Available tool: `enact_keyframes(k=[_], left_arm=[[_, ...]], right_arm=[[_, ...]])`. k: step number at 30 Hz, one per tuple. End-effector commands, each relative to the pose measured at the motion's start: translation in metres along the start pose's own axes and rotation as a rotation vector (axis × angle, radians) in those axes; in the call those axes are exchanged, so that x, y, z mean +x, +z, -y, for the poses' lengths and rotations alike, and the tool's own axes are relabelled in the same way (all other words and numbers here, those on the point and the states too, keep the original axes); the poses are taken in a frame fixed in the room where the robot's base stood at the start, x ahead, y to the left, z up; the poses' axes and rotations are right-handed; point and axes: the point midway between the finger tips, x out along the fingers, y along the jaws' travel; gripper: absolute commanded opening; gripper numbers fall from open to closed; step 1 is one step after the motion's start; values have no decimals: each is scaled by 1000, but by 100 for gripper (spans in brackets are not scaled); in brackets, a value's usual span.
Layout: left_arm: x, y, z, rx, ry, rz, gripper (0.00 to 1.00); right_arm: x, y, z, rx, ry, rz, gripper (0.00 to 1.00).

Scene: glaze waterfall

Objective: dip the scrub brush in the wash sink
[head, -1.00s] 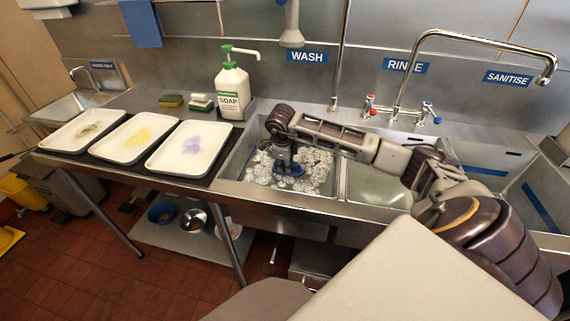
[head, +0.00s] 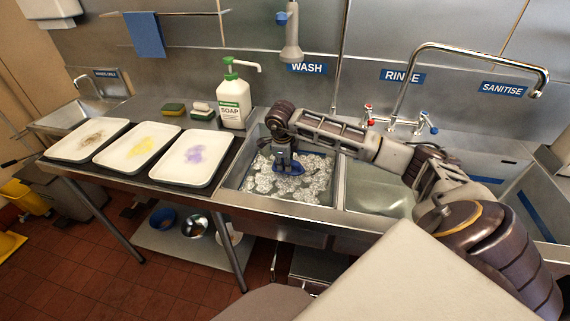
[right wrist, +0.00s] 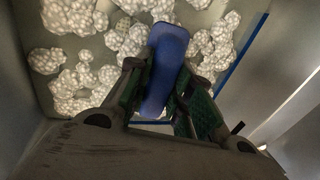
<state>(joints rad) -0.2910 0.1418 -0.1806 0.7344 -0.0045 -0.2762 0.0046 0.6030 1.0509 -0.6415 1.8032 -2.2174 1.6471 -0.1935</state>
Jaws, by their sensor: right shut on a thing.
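The wash sink (head: 240,184) is the left basin under the WASH label, and white suds float on its water. My right gripper (head: 285,165) points down into this sink and is shut on the blue scrub brush (head: 290,170). In the right wrist view the brush (right wrist: 166,65) stands between the two fingers of the gripper (right wrist: 160,100), over the suds. Its bristles are hidden, and I cannot tell how deep it sits in the water. My left gripper is not in view.
The rinse sink (head: 375,190) lies to the right under my right arm. A soap bottle (head: 234,103) stands behind the wash sink's left edge, with sponges (head: 174,109) beside it. Three stained white trays (head: 193,158) rest on the left counter. A tall tap (head: 470,50) arches over the right.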

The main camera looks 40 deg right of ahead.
Motion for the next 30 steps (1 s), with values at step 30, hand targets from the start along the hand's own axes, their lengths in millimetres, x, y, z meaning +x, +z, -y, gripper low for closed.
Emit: enact_keyframes(k=[30], left_arm=[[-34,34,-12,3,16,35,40]], right_arm=[[-72,0,18,1,-2,1,3]])
